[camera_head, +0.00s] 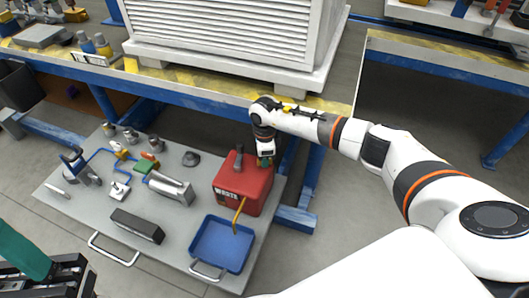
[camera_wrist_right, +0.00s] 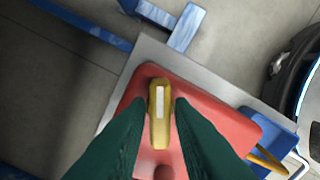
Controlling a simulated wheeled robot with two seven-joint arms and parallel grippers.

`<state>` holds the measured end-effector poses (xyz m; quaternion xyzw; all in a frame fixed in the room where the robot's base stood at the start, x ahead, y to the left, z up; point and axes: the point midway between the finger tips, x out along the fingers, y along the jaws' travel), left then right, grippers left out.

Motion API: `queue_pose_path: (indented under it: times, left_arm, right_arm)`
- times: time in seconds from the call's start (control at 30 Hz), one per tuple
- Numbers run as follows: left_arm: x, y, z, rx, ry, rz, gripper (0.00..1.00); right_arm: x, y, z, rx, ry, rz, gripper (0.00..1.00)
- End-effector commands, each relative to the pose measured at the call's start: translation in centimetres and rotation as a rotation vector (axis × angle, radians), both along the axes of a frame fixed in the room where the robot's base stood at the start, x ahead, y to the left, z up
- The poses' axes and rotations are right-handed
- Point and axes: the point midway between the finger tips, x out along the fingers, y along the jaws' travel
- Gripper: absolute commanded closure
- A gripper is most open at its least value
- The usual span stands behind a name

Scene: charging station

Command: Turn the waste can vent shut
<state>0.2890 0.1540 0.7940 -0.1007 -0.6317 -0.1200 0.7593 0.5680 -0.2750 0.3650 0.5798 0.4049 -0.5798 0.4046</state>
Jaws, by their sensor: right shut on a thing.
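The red waste can (camera_head: 243,190), lettered WASTE on its front, stands at the right end of the grey cart top. In the right wrist view its red top (camera_wrist_right: 215,118) fills the middle. The vent (camera_wrist_right: 159,112) is a brass-yellow bar knob with a white stripe, pointing nearly straight up and down in that view. My right gripper (camera_wrist_right: 159,125) is shut on this knob, with one green finger on each side. In the head view the right gripper (camera_head: 265,161) comes down on the can's back right and hides most of the vent. My left gripper (camera_head: 42,262) is partly visible at bottom left, far from the can.
A blue tray (camera_head: 247,262) sits in front of the can, with a yellow hose (camera_head: 240,213) reaching down to it. A dark upright part (camera_head: 239,157) stands on the can. Valves and fittings crowd the cart's left. The blue-framed bench (camera_head: 200,88) runs close behind.

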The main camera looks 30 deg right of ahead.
Motion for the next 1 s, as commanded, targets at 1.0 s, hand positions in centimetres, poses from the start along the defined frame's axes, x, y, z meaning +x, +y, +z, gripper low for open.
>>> queue_pose_path:
  times: [1.0]
  left_arm:
    - [-0.3,0.1,2.6,-0.003,0.026,-0.002,0.56]
  right_arm:
    - [0.0,-0.1,0.0,-0.001,0.000,-0.508,1.00]
